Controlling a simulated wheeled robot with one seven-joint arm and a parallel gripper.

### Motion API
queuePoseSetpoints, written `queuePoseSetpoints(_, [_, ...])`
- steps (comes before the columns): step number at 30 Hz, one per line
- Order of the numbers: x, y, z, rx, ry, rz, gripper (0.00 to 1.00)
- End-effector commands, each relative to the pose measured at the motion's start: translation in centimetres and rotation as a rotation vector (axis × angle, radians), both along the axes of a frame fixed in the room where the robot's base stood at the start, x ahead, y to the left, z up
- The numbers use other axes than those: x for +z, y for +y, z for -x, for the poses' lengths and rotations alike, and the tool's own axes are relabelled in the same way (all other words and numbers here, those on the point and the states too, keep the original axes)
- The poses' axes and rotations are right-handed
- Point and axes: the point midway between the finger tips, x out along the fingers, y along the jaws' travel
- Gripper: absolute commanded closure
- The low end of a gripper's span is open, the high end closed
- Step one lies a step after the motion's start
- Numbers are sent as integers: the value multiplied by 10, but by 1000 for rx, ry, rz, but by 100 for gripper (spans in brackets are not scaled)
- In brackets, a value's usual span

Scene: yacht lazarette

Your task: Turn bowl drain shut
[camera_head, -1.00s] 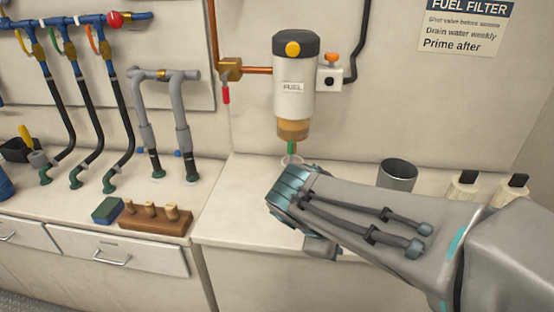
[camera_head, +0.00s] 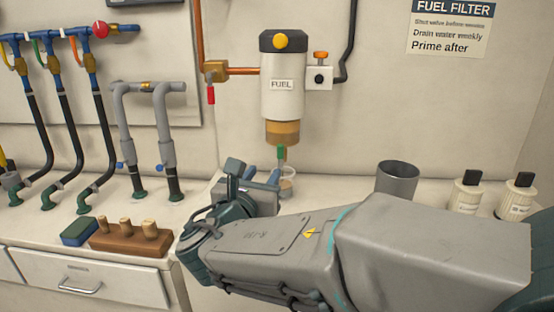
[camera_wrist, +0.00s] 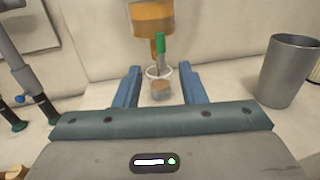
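The fuel filter (camera_head: 283,95) is on the wall, with an amber bowl (camera_head: 282,132) at its bottom. The bowl drain (camera_head: 282,153) hangs under the bowl, with a green part pointing down. In the wrist view the green drain (camera_wrist: 160,44) stands just beyond my fingertips, under the amber bowl (camera_wrist: 153,18). A small clear cup (camera_wrist: 160,84) with some amber-brown content sits below it, seen between my fingers. My gripper (camera_wrist: 160,75) is open, a blue finger on each side, and does not touch the drain. In the head view my gripper (camera_head: 264,180) is just below and left of the drain.
A grey metal cup (camera_head: 397,180) stands right of the filter, also in the wrist view (camera_wrist: 290,70). Two white bottles (camera_head: 467,195) stand farther right. A wooden block with pegs (camera_head: 130,237) and grey pipes (camera_head: 150,120) are at left. A red-handled valve (camera_head: 211,95) is left of the filter.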

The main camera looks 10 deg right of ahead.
Motion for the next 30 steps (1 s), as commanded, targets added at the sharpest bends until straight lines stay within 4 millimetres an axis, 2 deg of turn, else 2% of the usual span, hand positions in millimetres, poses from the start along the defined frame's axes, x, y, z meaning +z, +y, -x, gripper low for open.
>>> queuePoseSetpoints(9, [-2,-34,-60,-4,2,-1,63])
queuePoseSetpoints(15, [-1,-47,-84,-3,1,-3,63])
queuePoseSetpoints(20, [-1,-52,-91,-2,1,-3,63])
queuePoseSetpoints(28, [-1,-52,-92,-2,1,-3,63])
queuePoseSetpoints(30, [-1,-52,-92,-2,1,-3,82])
